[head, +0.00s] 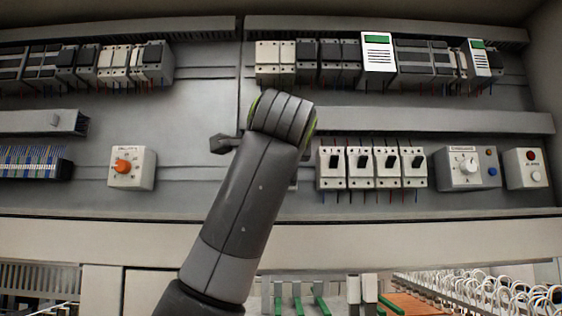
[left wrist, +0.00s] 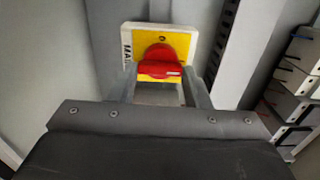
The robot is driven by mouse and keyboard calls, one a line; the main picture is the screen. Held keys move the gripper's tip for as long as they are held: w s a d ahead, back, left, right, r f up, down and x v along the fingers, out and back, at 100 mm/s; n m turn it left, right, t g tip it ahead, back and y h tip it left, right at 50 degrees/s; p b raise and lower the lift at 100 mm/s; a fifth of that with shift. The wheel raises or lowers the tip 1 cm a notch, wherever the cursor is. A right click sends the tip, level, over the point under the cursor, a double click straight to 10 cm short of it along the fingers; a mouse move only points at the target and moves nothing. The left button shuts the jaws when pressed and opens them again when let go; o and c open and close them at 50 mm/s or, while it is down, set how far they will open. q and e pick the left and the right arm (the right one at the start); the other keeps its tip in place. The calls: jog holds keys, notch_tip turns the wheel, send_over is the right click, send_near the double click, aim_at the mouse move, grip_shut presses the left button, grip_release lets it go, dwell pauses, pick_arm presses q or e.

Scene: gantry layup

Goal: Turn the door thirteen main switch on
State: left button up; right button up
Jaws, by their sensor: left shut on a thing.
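The main switch shows in the left wrist view as a red rotary handle (left wrist: 160,62) on a yellow plate (left wrist: 185,42) with a white surround, with part of its lettering "MA" readable at the left. The handle's grip bar lies crosswise in that view. My left gripper (left wrist: 160,84) is shut on the red handle, one finger at each side of it. In the head view my left arm covers the switch and most of the gripper. My right gripper is in neither view.
Around my arm on the panel are an orange-knobbed switch box (head: 132,167) at left, a row of white breakers (head: 372,167) and a grey selector box (head: 466,168) at right. Rail modules (head: 322,60) run above. A cable duct (head: 400,121) crosses the panel.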

pick_arm(q)
jog(key=o, duration=1)
jog(key=s+b, duration=0.8)
jog(key=s, duration=0.9)
jog(key=shift+s, duration=0.25)
